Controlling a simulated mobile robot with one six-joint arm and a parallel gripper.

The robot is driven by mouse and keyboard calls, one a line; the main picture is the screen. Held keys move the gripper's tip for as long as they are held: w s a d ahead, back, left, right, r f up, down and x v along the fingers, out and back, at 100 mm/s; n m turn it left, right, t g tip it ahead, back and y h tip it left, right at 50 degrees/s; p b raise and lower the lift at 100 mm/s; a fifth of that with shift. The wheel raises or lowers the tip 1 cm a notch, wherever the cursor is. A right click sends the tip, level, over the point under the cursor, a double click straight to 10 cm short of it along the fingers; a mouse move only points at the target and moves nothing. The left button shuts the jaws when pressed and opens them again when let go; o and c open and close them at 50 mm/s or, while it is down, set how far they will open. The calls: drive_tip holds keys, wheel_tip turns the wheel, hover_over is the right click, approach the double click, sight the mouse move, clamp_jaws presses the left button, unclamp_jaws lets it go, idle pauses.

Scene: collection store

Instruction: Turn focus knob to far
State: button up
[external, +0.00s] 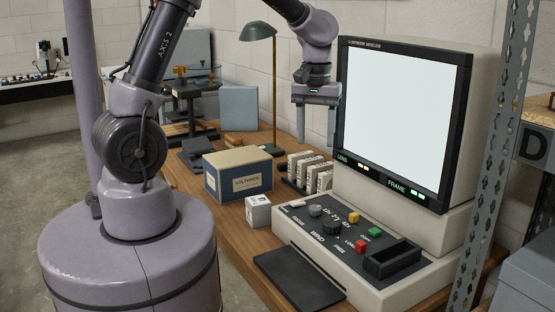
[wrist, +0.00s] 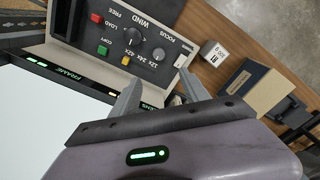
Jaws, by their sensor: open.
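The focus knob (external: 315,210) is a small grey dial on the reader's sloped control panel, beside the FOCUS label. It also shows in the wrist view (wrist: 158,54), uncovered. A larger dark knob (external: 331,228) sits beside it near the WIND label. My gripper (external: 316,138) is open and empty, fingers pointing down, high above the panel and left of the screen. In the wrist view my fingertips (wrist: 160,78) appear near the focus knob, but they are well apart from it. The knob's pointer and any near or far marks are too small to read.
The lit screen (external: 402,112) stands behind the panel. Yellow, green and red buttons (external: 361,246) and a black holder (external: 392,260) are on the panel. A row of white boxes (external: 308,170), a small white box (external: 258,211) and a blue-tan carton (external: 238,176) stand left.

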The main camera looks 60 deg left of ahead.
sight(315, 207)
drive_tip(key=shift+n, duration=0.4)
drive_tip(key=f+b, duration=0.2)
drive_tip(key=f, duration=0.4)
drive_tip(key=f+b, duration=0.3)
drive_tip(key=f, duration=0.3)
drive_tip(key=f+b, duration=0.2)
drive_tip(key=f, duration=0.5)
drive_tip(key=shift+w, duration=0.4)
drive_tip(key=shift+c, duration=0.4)
clamp_jaws()
